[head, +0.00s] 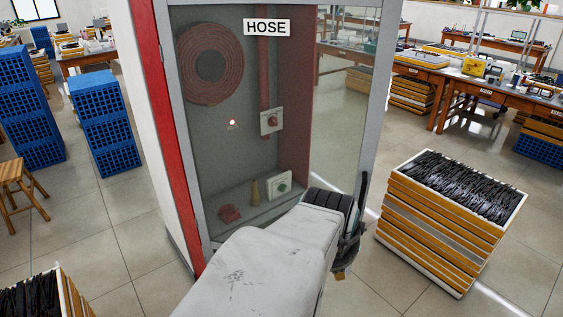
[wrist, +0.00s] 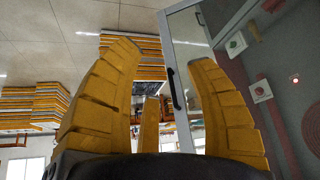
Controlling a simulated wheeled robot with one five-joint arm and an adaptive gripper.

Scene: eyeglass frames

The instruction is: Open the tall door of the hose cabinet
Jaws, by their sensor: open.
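The hose cabinet (head: 235,150) stands at the centre of the head view, with a red hose coil behind its tall glass door. The door's grey frame (head: 378,110) reaches past the cabinet's red right wall, and the room shows through the glass there, so the door looks ajar. A dark bar handle (head: 364,188) is on the door's right frame. My gripper (wrist: 165,55) is open and empty; in the wrist view the handle (wrist: 177,88) appears between its yellow fingers. Contact cannot be told. In the head view my arm hides most of the gripper (head: 348,245).
A stack of yellow trays (head: 440,220) stands on the floor right of the door. Blue crates (head: 105,125) and a wooden stool (head: 20,187) are at left. Another tray stack (head: 45,295) is at the lower left. Workbenches line the back right.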

